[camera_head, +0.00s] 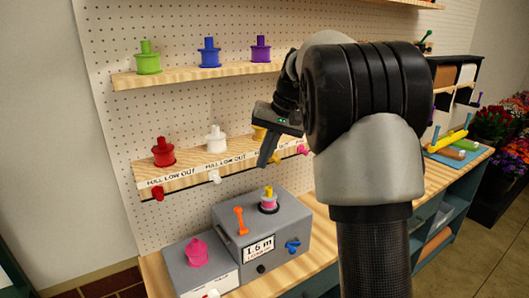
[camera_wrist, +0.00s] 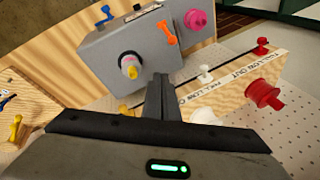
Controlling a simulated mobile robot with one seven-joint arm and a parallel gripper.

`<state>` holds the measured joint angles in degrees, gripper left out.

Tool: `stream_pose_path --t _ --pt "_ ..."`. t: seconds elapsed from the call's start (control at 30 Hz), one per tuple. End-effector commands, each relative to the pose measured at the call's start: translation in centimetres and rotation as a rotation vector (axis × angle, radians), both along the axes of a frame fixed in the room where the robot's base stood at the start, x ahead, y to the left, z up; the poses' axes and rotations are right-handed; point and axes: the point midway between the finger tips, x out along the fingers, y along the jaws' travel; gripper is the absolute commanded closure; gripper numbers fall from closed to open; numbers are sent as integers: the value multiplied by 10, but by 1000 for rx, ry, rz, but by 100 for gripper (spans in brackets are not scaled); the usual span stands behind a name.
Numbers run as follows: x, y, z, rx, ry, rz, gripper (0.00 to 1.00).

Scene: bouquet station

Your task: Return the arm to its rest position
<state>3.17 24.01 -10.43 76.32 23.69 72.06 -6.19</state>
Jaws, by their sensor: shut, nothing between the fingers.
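My gripper (camera_head: 268,150) is in front of the lower pegboard shelf, above the grey box. Its fingers are shut and empty. In the wrist view the closed fingers (camera_wrist: 162,98) point toward the grey box (camera_wrist: 130,48). My arm's dark links fill the middle right of the head view and hide part of the shelves and bench.
The lower shelf (camera_head: 190,178) holds red (camera_head: 163,152), white (camera_head: 215,139) and yellow spools. The upper shelf (camera_head: 180,76) holds green, blue and purple ones. The grey box (camera_head: 228,222) carries a spool (camera_head: 268,203) and an orange lever (camera_head: 240,220). A pink spool (camera_head: 197,252) stands nearby.

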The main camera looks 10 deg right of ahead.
Motion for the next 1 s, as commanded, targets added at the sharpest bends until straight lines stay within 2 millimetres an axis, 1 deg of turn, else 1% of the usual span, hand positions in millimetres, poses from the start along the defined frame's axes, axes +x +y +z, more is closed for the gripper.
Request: stream_pose_path --t 0.03,0.13,0.5,0.57,0.63,0.67,0.77,0.8,0.87,0.9,0.97,1.0 --pt "2 0 5 0 0 1 100" --pt "4 -1 11 0 0 0 100" --pt "4 -1 13 0 1 0 100" --pt "1 0 16 -1 -3 1 100" --pt "-9 2 23 -7 -13 0 100" --pt "-16 3 27 -11 -18 1 100" --pt "-52 9 44 -36 -46 5 100" --pt "-71 11 50 -48 -62 8 100" --pt "-101 16 55 -72 -83 16 100" --pt "-121 18 57 -90 -98 20 100" --pt "-151 22 58 -118 -123 32 100" --pt "-171 24 56 -138 -139 40 100"
